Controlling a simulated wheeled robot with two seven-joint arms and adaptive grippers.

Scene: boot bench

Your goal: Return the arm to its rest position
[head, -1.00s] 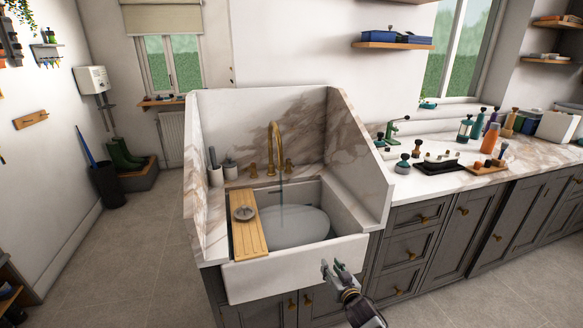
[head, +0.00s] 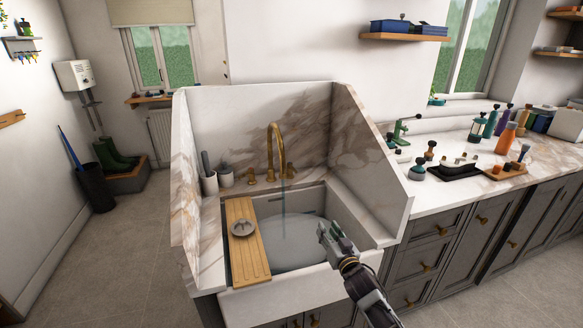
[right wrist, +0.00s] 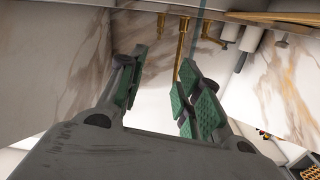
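My right gripper (head: 330,236) is over the front right part of the sink (head: 265,302) in the head view, in front of the marble side panel. In the right wrist view its two green-padded fingers (right wrist: 158,92) stand apart with nothing between them. The right forearm comes up from the bottom of the head view. My left gripper is not in view.
A brass tap (head: 276,150) runs water into the sink. A wooden board (head: 246,245) with a round grey object (head: 242,227) lies across the sink's left side. Marble panels (head: 372,165) flank the basin. Bottles and tools crowd the right counter (head: 440,202).

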